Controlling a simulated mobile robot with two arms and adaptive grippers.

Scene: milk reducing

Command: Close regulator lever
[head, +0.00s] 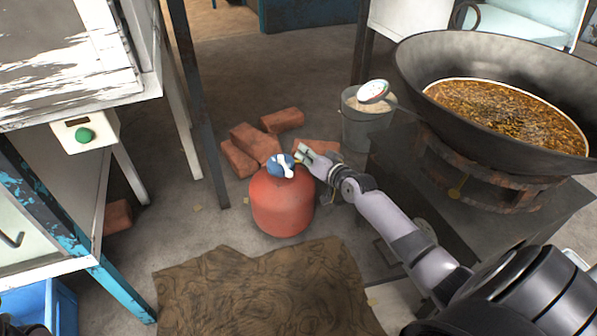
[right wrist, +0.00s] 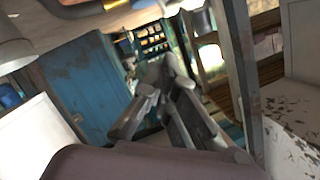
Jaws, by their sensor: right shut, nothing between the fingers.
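A red gas cylinder (head: 282,204) stands upright on the floor near the middle of the head view. A blue regulator (head: 273,167) with a white lever (head: 286,168) sits on its top. My right gripper (head: 302,153) is shut and empty just right of the regulator, at about the same height in the picture. I cannot tell whether it touches the lever. The right wrist view shows the gripper's fingers (right wrist: 165,85), but not the cylinder or the regulator. My left gripper is not in view.
Loose bricks (head: 281,120) and a metal bucket (head: 366,125) lie behind the cylinder. A large wok (head: 480,60) stands on a stove at the right. A brown mat (head: 255,290) lies in front. A white-topped table (head: 65,60) is at the left.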

